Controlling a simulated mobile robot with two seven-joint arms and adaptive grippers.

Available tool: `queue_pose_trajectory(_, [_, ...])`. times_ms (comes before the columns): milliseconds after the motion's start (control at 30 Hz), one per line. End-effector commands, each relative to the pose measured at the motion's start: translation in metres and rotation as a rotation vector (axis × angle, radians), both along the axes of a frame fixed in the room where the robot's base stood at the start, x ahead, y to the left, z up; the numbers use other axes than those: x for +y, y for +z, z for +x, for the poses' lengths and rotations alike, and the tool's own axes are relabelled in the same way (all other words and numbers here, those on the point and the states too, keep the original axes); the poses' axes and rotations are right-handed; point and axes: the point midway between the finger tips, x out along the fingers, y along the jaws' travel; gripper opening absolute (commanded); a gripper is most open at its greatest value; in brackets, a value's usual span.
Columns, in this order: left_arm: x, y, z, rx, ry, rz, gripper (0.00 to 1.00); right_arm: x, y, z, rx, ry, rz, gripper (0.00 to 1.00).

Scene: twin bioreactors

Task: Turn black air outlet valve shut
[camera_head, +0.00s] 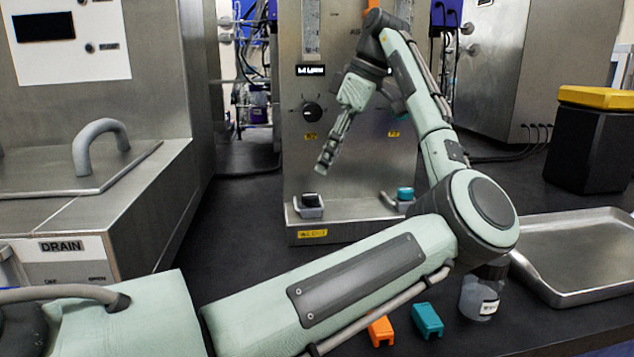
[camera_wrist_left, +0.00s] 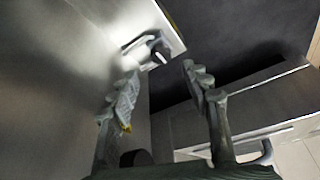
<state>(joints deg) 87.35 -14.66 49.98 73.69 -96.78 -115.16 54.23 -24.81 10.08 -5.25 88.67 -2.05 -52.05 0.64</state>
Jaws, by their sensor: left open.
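A round black knob (camera_head: 312,112) sits on the front of the upright steel unit, above a small yellow label. It is the likeliest black valve in view, but no air outlet marking can be read. My left gripper (camera_head: 325,160) hangs in front of the steel panel, pointing down, lower than the knob and a little to its right. Its fingers are apart and empty in the left wrist view (camera_wrist_left: 161,72). A dark rounded shape (camera_wrist_left: 135,158) shows low between the fingers there; I cannot tell whether it is the knob. My right gripper is not in view.
A black-topped piece (camera_head: 309,200) and a teal-topped piece (camera_head: 405,193) sit in holders at the unit's foot. A jar (camera_head: 480,298), an orange clip (camera_head: 381,331), a teal clip (camera_head: 427,320) and a metal tray (camera_head: 575,294) are on the dark bench.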

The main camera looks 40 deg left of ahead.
Motion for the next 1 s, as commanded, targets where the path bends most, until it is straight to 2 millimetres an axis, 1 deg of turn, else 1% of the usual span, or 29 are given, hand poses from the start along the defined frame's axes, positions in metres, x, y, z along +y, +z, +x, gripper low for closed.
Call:
queue_pose_trajectory(300, [0.017,-0.047,-0.01,0.004,0.002,0.001,0.48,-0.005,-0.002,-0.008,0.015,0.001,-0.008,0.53])
queue_pose_trajectory(400, [0.021,-0.057,-0.012,0.003,0.001,0.001,0.48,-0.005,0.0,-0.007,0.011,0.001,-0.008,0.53])
queue_pose_trajectory(567, [0.024,-0.066,-0.013,0.001,-0.001,0.001,0.48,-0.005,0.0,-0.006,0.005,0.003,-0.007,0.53])
queue_pose_trajectory(800, [0.024,-0.068,-0.013,0.0,-0.001,0.0,0.48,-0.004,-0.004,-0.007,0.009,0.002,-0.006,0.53])
queue_pose_trajectory(833, [0.024,-0.067,-0.013,0.001,-0.002,0.0,0.47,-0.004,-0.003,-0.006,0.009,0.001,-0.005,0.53])
queue_pose_trajectory(867, [0.024,-0.067,-0.013,0.0,-0.001,0.0,0.43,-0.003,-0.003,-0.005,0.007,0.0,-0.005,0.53])
queue_pose_trajectory(1000, [0.024,-0.067,-0.013,0.0,-0.001,0.0,0.25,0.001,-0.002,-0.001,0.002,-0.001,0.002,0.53])
